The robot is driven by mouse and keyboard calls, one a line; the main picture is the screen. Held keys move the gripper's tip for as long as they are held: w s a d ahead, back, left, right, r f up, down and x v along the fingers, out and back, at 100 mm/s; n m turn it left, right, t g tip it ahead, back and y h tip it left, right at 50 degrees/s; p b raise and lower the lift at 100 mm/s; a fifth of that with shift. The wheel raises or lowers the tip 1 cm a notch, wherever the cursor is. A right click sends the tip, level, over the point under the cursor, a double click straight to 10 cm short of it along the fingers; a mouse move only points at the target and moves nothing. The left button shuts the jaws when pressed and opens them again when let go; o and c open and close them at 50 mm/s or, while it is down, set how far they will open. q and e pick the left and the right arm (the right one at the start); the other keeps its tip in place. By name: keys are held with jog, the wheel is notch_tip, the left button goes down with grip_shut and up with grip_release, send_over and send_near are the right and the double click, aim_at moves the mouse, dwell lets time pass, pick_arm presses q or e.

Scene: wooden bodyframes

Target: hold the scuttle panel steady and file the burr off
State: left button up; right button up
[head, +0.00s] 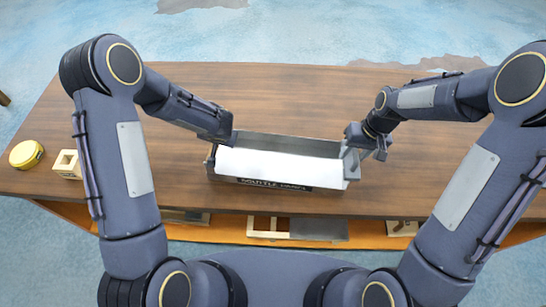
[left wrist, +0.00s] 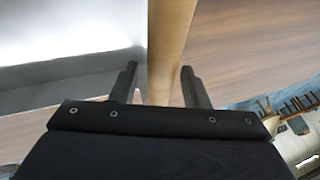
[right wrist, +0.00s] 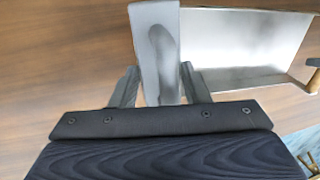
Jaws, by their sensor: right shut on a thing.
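The scuttle panel (head: 280,165) is a long pale metal trough across the middle of the table, with a dark name label on its front. My right gripper (right wrist: 158,85) is shut on a grey block-like end piece at the panel's right end. The panel's bright inner face (right wrist: 240,55) shows beside it in the right wrist view. My left gripper (left wrist: 158,85) is at the panel's left end with its fingers apart. A light wooden rod (left wrist: 170,40) passes between them, with a gap at the left finger. I cannot tell whether it is a file handle. No burr can be made out.
A yellow round tin (head: 26,154) and a small wooden block (head: 68,164) sit at the table's left. The wooden table (head: 300,85) is clear behind the panel. Wooden frame pieces (head: 268,234) lie on an orange shelf below the front edge.

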pick_arm(q)
grip_shut()
jog(key=shift+w+d+r, duration=0.1)
jog(key=shift+d, duration=0.2)
dwell(1.6)
